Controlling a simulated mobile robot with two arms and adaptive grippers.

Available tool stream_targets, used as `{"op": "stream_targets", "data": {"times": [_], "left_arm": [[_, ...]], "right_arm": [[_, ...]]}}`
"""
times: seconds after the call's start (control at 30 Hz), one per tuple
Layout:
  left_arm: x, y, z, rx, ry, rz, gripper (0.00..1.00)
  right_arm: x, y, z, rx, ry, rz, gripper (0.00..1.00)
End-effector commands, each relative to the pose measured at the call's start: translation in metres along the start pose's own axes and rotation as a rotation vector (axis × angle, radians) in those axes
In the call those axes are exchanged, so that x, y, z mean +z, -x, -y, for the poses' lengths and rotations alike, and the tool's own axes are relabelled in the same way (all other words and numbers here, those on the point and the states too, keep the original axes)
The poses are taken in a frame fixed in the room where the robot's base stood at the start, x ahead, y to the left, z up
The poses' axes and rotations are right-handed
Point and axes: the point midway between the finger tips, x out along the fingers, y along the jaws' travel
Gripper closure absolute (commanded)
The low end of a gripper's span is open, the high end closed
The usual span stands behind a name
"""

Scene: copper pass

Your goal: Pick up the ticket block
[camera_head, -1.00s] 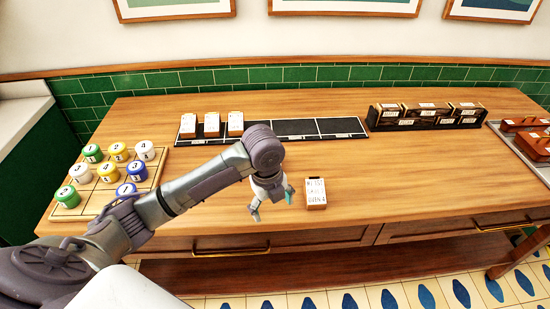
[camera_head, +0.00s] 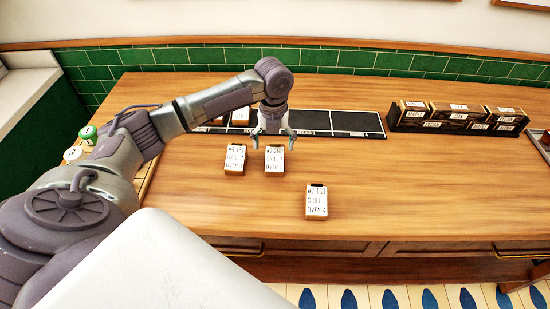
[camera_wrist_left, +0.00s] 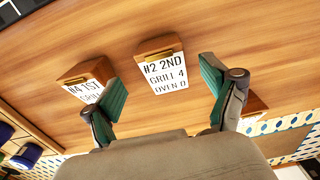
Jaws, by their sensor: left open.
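Three small wooden ticket blocks with white lettered faces are on the wooden counter. In the head view, one ticket block (camera_head: 275,161) is just below my left gripper (camera_head: 274,138), another ticket block (camera_head: 234,159) is to its left, and a third ticket block (camera_head: 316,203) is nearer the front. In the left wrist view, the "#2 2ND GRILL 4 OVEN 0" block (camera_wrist_left: 163,70) lies beyond and between the open, empty fingers. The "#4 1ST" block (camera_wrist_left: 85,82) is partly behind the left finger. My right gripper is out of view.
A black sectioned strip (camera_head: 355,122) lies behind, partly hidden by my arm, with a block (camera_head: 240,116) on it. Dark labelled boxes (camera_head: 455,116) stand at the back right. Numbered round pieces (camera_head: 88,133) are at the left. The counter's right middle is clear.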

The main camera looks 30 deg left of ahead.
Motion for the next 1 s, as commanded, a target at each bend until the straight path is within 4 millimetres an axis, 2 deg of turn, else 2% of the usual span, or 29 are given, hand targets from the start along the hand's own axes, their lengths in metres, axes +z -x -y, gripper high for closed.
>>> {"op": "stream_targets", "data": {"times": [0.13,0.2,0.27,0.43,0.6,0.7,0.77,1.0], "left_arm": [[0.000,-0.009,0.001,0.001,0.000,-0.002,0.15],[0.000,-0.018,0.001,0.003,0.000,-0.003,0.15],[0.001,-0.028,0.003,0.002,0.001,-0.004,0.15],[0.002,-0.050,0.003,0.001,0.000,-0.001,0.15],[0.002,-0.055,0.003,0.000,-0.001,0.002,0.15],[0.002,-0.055,0.003,0.000,-0.001,0.002,0.15],[0.002,-0.055,0.003,0.000,-0.001,0.002,0.21],[0.002,-0.055,0.003,0.000,0.000,0.002,0.61]], "right_arm": [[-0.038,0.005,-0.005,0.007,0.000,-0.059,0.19],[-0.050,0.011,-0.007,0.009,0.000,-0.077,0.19],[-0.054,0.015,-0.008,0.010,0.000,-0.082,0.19],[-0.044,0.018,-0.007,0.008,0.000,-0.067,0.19],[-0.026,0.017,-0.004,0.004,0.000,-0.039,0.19],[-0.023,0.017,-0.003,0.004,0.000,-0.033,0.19],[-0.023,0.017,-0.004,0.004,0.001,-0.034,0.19],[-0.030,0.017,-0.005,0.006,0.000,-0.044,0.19]]}}
